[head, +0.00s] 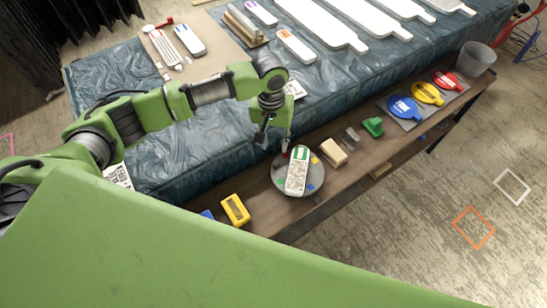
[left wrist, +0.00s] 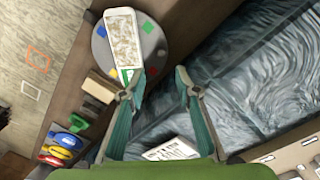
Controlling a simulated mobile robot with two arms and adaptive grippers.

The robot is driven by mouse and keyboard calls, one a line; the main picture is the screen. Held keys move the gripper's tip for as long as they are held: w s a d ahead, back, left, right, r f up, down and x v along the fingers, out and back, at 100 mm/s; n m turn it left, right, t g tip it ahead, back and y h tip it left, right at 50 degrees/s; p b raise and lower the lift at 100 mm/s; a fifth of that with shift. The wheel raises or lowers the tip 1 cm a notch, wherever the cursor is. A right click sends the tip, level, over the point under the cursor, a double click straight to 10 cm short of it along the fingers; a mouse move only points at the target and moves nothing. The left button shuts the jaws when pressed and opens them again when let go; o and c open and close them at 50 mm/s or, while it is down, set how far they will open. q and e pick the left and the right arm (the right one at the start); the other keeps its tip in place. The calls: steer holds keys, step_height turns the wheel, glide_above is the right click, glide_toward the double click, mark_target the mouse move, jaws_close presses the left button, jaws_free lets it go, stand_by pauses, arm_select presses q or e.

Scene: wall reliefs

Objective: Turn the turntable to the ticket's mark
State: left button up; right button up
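The turntable (head: 281,181) is a round grey disc on the narrow brown bench, with small coloured marks around its edge. It also shows in the left wrist view (left wrist: 154,58). A white slab (head: 297,174) with a speckled face and a green end lies on it, green end toward the back. My left gripper (head: 275,145) is open and empty, above and just behind the disc; its spread fingers show in the left wrist view (left wrist: 158,88). A printed white card (head: 118,177), possibly the ticket, lies at the left; its print is unreadable. My right gripper is out of view.
A yellow block (head: 235,209) stands left of the disc. A beige block (head: 333,152) and a green piece (head: 373,127) stand right of it. Blue, yellow and red (head: 447,80) round pieces lie farther right. The blue-covered table (head: 190,150) runs behind, holding white panels.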

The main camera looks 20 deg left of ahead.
mark_target(276, 163)
arm_select(q)
step_height(276, 163, down, 4)
steer(key=shift+d, duration=0.1)
step_height(276, 163, down, 2)
steer(key=shift+f, duration=0.1)
step_height(276, 163, down, 5)
steer(key=shift+w+r, duration=0.1)
steer(key=shift+r, duration=0.1)
steer(key=shift+f, duration=0.35)
steer(key=shift+c, duration=1.1)
jaws_close()
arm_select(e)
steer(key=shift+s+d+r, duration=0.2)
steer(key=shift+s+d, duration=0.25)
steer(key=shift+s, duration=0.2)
